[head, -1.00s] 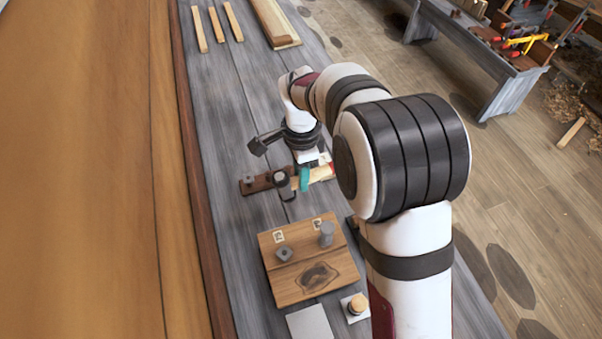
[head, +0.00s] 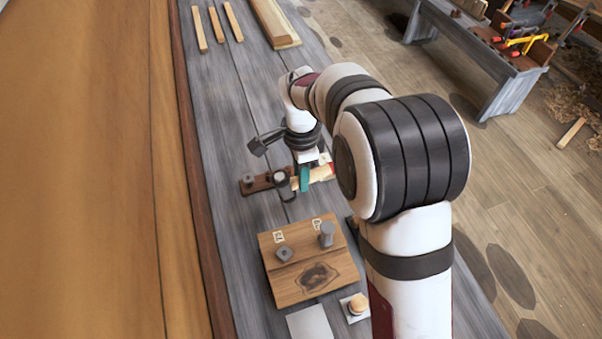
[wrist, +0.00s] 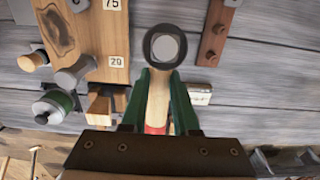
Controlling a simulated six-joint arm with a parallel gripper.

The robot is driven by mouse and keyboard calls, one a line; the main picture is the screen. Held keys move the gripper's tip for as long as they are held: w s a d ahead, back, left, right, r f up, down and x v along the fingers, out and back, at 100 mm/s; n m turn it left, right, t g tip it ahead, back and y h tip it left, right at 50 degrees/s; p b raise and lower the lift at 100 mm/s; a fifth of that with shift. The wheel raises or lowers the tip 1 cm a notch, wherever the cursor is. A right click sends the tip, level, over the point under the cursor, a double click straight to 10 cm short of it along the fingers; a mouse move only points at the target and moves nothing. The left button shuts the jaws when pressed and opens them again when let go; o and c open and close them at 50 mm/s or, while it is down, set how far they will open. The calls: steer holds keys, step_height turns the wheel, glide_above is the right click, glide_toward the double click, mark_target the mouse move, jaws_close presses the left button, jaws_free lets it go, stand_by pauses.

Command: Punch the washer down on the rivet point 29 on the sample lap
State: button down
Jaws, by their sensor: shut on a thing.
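My gripper (wrist: 160,98) has green fingers shut on a hammer. Its wooden handle (wrist: 157,100) has a red band, and its dark round head with a paler square face (wrist: 165,46) points at the wrist camera. In the head view my gripper (head: 304,178) holds it beyond the sample lap (head: 290,290), a wooden board with number labels. A tall grey cylinder (head: 327,233), apparently the punch, stands on the lap by the right label, which looks like 29 in the wrist view (wrist: 117,62). A short grey piece (head: 284,253) sits near the other label. The washer cannot be made out.
A round wooden-topped piece (head: 357,304) on a white pad and a grey plate (head: 309,323) are on the near side. The hull planking (head: 90,180) rises at left.

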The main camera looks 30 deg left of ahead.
stand_by(0.4)
steer(key=s+d+r, duration=0.2)
steer(key=d+r, duration=0.4)
steer(key=r, duration=0.2)
steer(key=s+d+r+g+y, duration=0.1)
steer(key=s+d+r, duration=0.1)
steer(key=d+r, duration=0.4)
steer(key=shift+s+d+r+g+y, duration=0.15)
steer(key=shift+s+r+g+y, duration=0.2)
steer(key=shift+r, duration=0.6)
steer(key=w+d+f+x, duration=0.1)
steer(key=w+d+x, duration=0.1)
steer(key=x, duration=1)
step_height(320, 180, up, 11)
steer(key=t+h, duration=0.2)
steer(key=shift+s+a, duration=0.15)
